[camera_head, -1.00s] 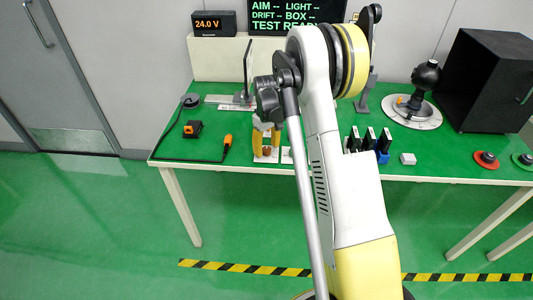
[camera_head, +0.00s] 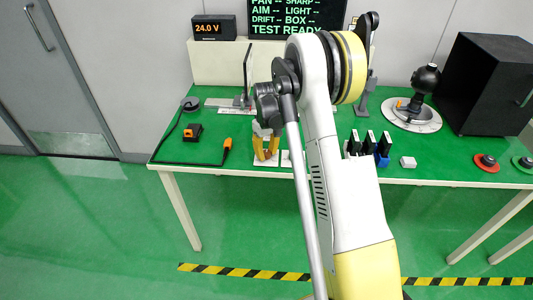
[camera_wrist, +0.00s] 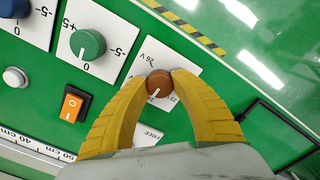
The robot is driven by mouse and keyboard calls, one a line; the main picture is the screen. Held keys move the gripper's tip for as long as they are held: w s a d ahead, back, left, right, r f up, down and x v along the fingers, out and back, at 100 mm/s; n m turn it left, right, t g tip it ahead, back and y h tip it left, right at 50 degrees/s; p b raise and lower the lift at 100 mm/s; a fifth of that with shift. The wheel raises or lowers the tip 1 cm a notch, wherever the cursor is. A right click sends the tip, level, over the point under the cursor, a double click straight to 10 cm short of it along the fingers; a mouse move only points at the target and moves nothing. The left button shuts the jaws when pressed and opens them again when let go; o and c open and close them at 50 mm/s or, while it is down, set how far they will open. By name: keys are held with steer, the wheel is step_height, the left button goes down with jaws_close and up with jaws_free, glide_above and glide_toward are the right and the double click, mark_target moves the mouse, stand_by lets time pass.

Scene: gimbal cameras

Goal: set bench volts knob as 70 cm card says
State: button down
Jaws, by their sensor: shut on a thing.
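The brown volts knob (camera_wrist: 158,83) sits on a white dial plate (camera_wrist: 182,56) in the wrist view. The plate has a "26 V" mark at its upper left; other marks are partly covered. The knob's white pointer line points down and slightly left in that view. My gripper (camera_wrist: 158,82) has its two yellow fingers closed on the knob from both sides. The head view also shows my gripper (camera_head: 266,151) at the bench's front. The volts display (camera_head: 207,28) reads 24.0 V. I cannot make out a 70 cm card.
Beside the volts knob are a green knob (camera_wrist: 88,44), an orange rocker switch (camera_wrist: 73,103) and a pale button (camera_wrist: 15,77). A ruler (camera_wrist: 40,153) shows 40 and 50 cm. A black cable (camera_head: 178,157) lies left; a black box (camera_head: 490,82) stands right.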

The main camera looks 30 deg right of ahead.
mark_target(266, 152)
steer(key=m, duration=0.5)
steer(key=shift+m, duration=0.3)
steer(key=m, duration=0.5)
steer(key=shift+m, duration=0.3)
stand_by(0.3)
steer(key=c, duration=1)
jaws_free()
step_height(266, 152, up, 12)
